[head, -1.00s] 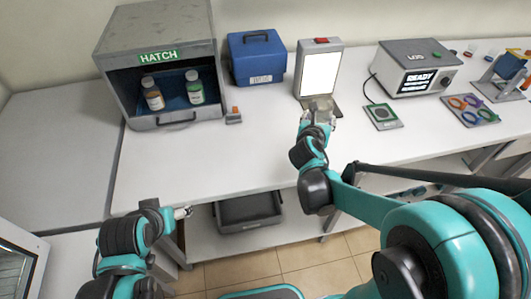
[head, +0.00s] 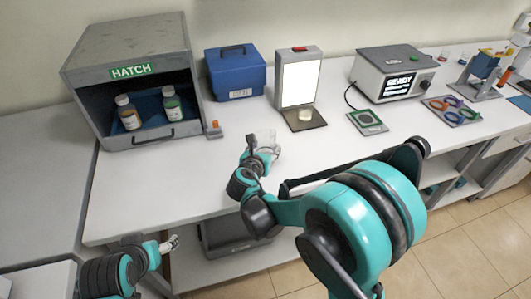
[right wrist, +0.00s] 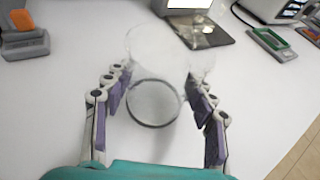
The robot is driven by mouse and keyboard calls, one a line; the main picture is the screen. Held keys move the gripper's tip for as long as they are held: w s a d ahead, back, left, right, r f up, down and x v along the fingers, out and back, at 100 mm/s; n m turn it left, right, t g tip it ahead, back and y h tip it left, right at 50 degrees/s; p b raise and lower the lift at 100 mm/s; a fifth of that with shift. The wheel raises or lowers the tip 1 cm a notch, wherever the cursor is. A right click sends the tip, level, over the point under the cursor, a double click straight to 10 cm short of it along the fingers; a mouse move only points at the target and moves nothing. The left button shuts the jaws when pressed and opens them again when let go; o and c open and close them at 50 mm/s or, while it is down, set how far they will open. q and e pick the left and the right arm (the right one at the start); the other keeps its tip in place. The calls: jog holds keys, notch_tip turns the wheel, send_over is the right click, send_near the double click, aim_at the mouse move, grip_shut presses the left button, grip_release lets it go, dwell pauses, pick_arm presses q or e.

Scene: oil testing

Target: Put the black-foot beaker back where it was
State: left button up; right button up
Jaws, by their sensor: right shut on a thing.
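My right gripper (head: 266,149) is shut on a clear glass beaker (right wrist: 153,82) over the white table, left of and in front of the light panel. In the right wrist view the fingers (right wrist: 158,106) are on both sides of the beaker, and a dark ring (right wrist: 153,124) shows at its near end. In the head view the beaker is faint, and whether it touches the table cannot be told. My left gripper (head: 172,243) is low at the table's front edge, holding nothing visible; its finger gap is too small to judge.
The lit panel (head: 299,78) has a dark base with a small pale item (head: 305,115) on it. A hatch box (head: 130,70) with two bottles, a blue case (head: 235,72), a READY device (head: 393,74) and a tray of coloured rings (head: 452,110) stand around. The table (head: 200,190) is clear at front left.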

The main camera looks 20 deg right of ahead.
jog(key=shift+f, duration=0.55)
jog(key=shift+f, duration=0.15)
jog(key=o, duration=1.3)
jog(key=shift+c, duration=0.2)
